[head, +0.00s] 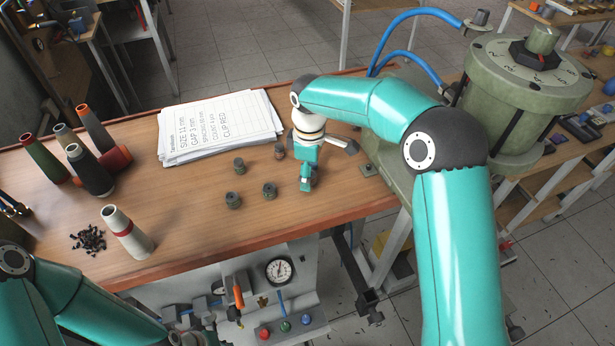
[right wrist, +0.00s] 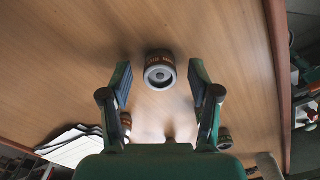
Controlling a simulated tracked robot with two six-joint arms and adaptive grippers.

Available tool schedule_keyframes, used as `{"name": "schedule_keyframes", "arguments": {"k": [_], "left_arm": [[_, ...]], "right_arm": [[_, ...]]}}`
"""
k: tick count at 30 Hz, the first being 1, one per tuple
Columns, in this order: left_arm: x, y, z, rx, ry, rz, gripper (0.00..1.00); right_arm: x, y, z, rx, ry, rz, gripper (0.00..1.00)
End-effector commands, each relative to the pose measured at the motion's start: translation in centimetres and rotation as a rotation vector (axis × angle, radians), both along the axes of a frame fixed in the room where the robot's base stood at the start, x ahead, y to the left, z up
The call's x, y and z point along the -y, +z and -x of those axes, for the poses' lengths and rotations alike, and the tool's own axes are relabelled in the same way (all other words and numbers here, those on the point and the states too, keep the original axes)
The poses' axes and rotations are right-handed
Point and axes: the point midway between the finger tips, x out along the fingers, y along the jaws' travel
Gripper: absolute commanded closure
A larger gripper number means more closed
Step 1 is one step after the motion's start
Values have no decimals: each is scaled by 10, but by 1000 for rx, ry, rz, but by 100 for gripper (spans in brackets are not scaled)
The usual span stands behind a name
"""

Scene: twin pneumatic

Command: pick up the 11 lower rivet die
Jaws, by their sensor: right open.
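A short round die (right wrist: 160,72) with a dark ring, an orange-lettered band and a pale hollow top stands on the wood in the right wrist view. It lies between and just beyond the fingertips of my right gripper (right wrist: 163,78). The gripper is open and no finger touches the die. In the head view my right gripper (head: 306,186) points down over the table, right of several small dies, such as one at the front (head: 233,201) and a browner one at the back (head: 279,151). Their numbers are too small to read.
A paper stack (head: 222,126) lies behind the dies. Thread cones (head: 92,172), a pale cone (head: 128,233) and loose black bits (head: 88,240) are at left. A green machine (head: 525,95) stands at right. Wood in front of the dies is clear.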

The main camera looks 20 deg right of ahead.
Motion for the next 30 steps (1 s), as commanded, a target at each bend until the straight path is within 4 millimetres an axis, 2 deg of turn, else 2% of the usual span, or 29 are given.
{"name": "schedule_keyframes", "arguments": {"k": [4, 15, 25, 30], "left_arm": [[0, 0, 0, 0, 0, 0, 100], [0, 0, 0, 0, 0, 0, 100], [0, 0, 0, 0, 0, 0, 100], [0, -1, 0, 0, 0, 0, 100]], "right_arm": [[0, 0, 0, 0, 0, 0, 40], [0, 0, 0, 0, 0, 0, 100], [0, 2, -1, 1, 0, 0, 100], [0, 10, -1, 4, 0, 0, 100]]}}
